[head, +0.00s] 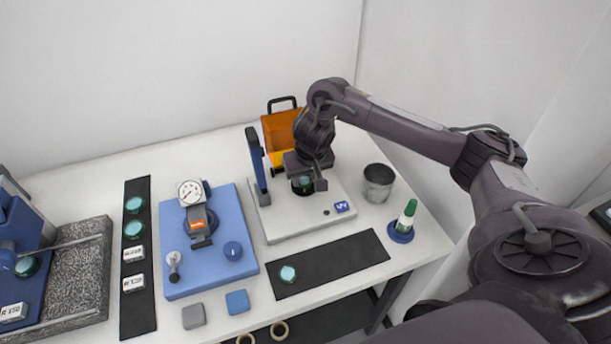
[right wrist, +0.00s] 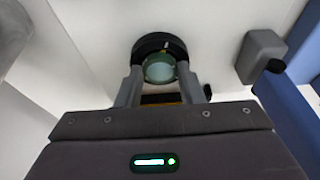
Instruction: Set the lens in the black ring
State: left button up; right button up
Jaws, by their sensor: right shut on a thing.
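My right gripper (head: 308,188) is over the white base plate (head: 280,219) of a stand with a blue upright (head: 257,160). It is shut on a pale green round lens (right wrist: 159,69), held between the two fingertips in the right wrist view. The black ring (right wrist: 150,43) shows just beyond and around the lens there. I cannot tell whether the lens rests in the ring or is slightly above it. In the head view the gripper partly hides the ring (head: 302,190). My left gripper is not in view.
An orange bin (head: 275,135) stands behind the stand. A metal cup (head: 378,182) and a green-capped bottle (head: 406,217) are to its right. A black mat (head: 335,262) with another lens (head: 288,274) lies in front. A blue dial-gauge fixture (head: 215,268) is to the left.

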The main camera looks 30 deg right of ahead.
jog(key=shift+s+a+f, duration=0.1)
jog(key=shift+s+f, duration=0.3)
jog(key=shift+f, duration=0.2)
jog(key=o, duration=0.9)
jog(key=shift+o, duration=0.2)
jog(key=shift+r, duration=0.5)
jog(key=shift+o, duration=0.8)
jog(key=p+v, duration=0.4)
jog(key=v, duration=0.3)
jog(key=shift+w+r, duration=0.25)
jog(key=shift+r, duration=0.2)
